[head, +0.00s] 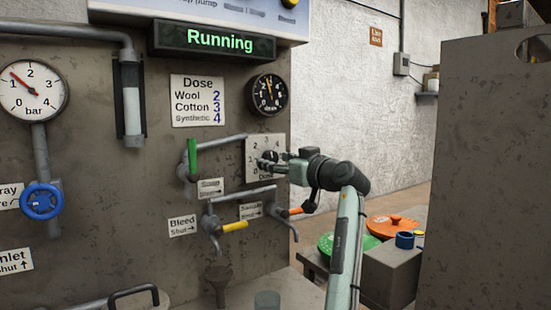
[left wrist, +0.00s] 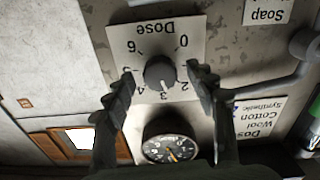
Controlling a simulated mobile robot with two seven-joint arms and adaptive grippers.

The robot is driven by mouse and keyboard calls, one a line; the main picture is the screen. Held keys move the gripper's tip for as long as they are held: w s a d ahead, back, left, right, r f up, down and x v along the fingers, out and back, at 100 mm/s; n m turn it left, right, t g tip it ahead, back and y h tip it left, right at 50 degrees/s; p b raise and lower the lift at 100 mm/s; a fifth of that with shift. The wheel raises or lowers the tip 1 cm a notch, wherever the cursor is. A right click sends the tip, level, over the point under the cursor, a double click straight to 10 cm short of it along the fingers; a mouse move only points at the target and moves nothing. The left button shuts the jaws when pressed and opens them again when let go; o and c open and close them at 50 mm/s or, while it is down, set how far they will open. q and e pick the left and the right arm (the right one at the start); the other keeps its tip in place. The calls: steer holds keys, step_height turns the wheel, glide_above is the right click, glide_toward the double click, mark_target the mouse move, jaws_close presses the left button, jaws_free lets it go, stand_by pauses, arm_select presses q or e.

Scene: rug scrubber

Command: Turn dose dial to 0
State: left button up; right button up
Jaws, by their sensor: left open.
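The dose dial is a dark round knob (left wrist: 160,73) on a pale square plate (left wrist: 117,42) marked with numbers. The plate appears upside down in the left wrist view. The knob's light mark seems to point at 3. My left gripper (left wrist: 160,76) is open, with one finger on each side of the knob. I cannot tell whether the fingers touch it. In the head view my left gripper (head: 274,161) is in front of the dial plate (head: 252,145) and covers much of it. My right gripper is not in view.
Above the dial is a round black gauge (head: 267,95), left of it a Dose chart (head: 198,101). A green lever (head: 192,158) stands left of the plate. Yellow (head: 235,226) and orange (head: 295,212) valve handles sit below. The screen (head: 219,41) reads Running.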

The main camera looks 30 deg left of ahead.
arm_select(q)
steer(key=shift+w+a, duration=0.2)
steer(key=shift+a, duration=0.2)
steer(key=c, duration=1.1)
steer(key=shift+c, duration=0.3)
